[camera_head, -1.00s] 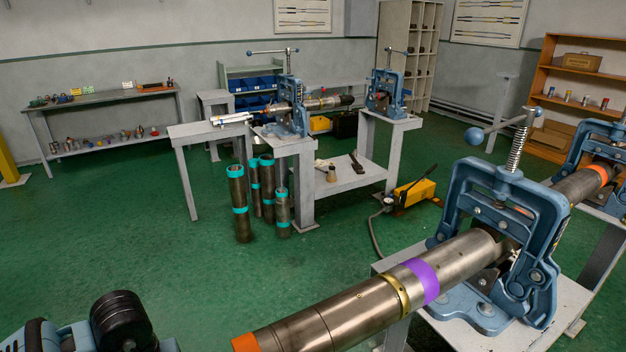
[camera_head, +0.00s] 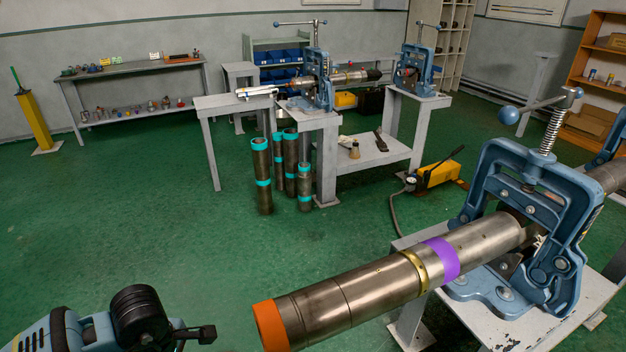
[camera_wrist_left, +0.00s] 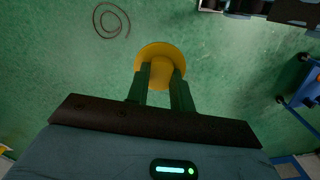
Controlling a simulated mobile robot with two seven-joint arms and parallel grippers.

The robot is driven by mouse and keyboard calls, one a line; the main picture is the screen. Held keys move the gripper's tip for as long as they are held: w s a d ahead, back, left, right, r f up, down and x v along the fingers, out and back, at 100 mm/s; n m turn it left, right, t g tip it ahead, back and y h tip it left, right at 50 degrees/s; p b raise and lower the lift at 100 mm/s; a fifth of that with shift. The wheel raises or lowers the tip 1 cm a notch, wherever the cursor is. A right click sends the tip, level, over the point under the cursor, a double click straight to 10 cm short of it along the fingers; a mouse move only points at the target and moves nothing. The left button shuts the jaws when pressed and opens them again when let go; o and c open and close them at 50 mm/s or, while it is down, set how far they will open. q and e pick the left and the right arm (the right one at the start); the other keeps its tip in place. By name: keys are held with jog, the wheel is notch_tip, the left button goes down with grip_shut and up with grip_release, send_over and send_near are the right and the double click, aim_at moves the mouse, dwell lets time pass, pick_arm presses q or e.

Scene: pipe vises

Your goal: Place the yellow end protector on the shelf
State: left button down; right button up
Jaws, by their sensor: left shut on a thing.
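The yellow end protector (camera_wrist_left: 160,52) is round with a flared rim. It sits between the dark green fingers of my left gripper (camera_wrist_left: 161,80) in the left wrist view, above the green floor. The gripper is shut on it, and the fingers cover part of its near side. In the head view my left arm shows at the bottom left; the protector cannot be made out there. A wooden shelf unit (camera_head: 577,85) stands at the far right, cut by the frame edge, with small items and boxes on it. My right gripper is not in view.
A long pipe (camera_head: 340,300) with orange and purple bands lies clamped in a blue vise (camera_head: 530,220) at the right. Teal-banded pipes (camera_head: 262,180) stand mid-floor beside a grey vise table (camera_head: 318,122). A grey bench (camera_head: 140,68) holds small parts.

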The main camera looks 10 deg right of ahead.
pick_arm(q)
jog(key=m, duration=0.4)
jog(key=shift+s+a+f, duration=0.15)
jog(key=shift+s+f, duration=0.15)
jog(key=m, duration=0.3)
jog(key=shift+s+a+f+m, duration=0.15)
jog(key=shift+s+f+m, duration=0.15)
jog(key=shift+m, duration=0.1)
jog(key=m, duration=0.5)
jog(key=shift+s+a+f, duration=0.15)
jog(key=shift+s+f, duration=0.2)
jog(key=shift+f, duration=0.05)
jog(key=m, duration=0.3)
jog(key=shift+s+a+f+m, duration=0.15)
jog(key=shift+s+f+m, duration=0.05)
jog(key=shift+m, duration=0.1)
